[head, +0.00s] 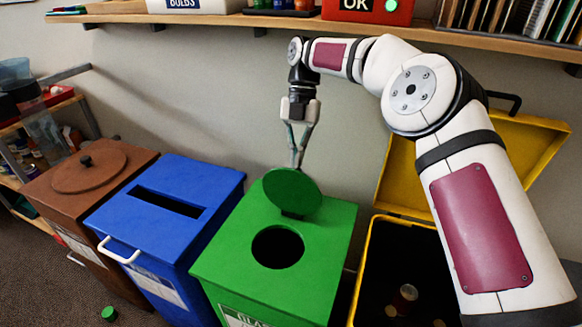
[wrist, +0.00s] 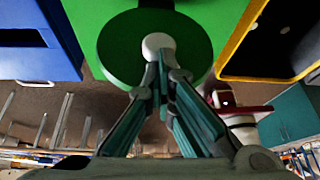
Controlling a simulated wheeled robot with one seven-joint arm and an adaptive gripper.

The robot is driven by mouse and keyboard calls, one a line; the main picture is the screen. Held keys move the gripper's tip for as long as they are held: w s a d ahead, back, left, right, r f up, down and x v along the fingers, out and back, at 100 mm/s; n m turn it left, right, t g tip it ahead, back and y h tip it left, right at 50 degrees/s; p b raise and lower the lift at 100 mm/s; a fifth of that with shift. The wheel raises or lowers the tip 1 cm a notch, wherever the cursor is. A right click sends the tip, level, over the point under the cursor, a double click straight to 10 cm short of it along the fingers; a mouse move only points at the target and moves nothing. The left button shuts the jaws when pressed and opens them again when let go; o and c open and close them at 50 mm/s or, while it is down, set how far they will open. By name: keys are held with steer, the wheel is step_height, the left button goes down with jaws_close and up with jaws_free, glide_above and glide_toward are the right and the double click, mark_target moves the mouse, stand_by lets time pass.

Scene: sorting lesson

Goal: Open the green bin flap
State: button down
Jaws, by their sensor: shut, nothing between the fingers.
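The green bin (head: 322,242) stands between a blue and a yellow bin. Its round green flap (head: 291,191) is raised and tilted up behind the round hole (head: 278,248), which is uncovered and dark. My gripper (head: 297,165) points down from above with its fingers together, at the flap's upper edge; whether they touch is unclear. In the wrist view the flap (wrist: 116,52) fills the upper middle, with part of the green bin (wrist: 83,14) around it. The shut fingertips (wrist: 158,60) lie over the flap, at a pale round knob-like spot (wrist: 157,42).
The blue slotted bin (head: 177,222) and brown lidded bin (head: 60,205) stand left. The yellow bin (head: 363,270) at right has its lid (head: 525,150) up, with a can (head: 405,296) inside. A wooden shelf (head: 270,21) runs above. A small green object (head: 109,313) lies on the floor.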

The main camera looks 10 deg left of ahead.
steer(key=shift+w+f, duration=0.4)
steer(key=shift+w, duration=0.1)
steer(key=shift+s+r, duration=0.1)
steer(key=shift+s, duration=0.05)
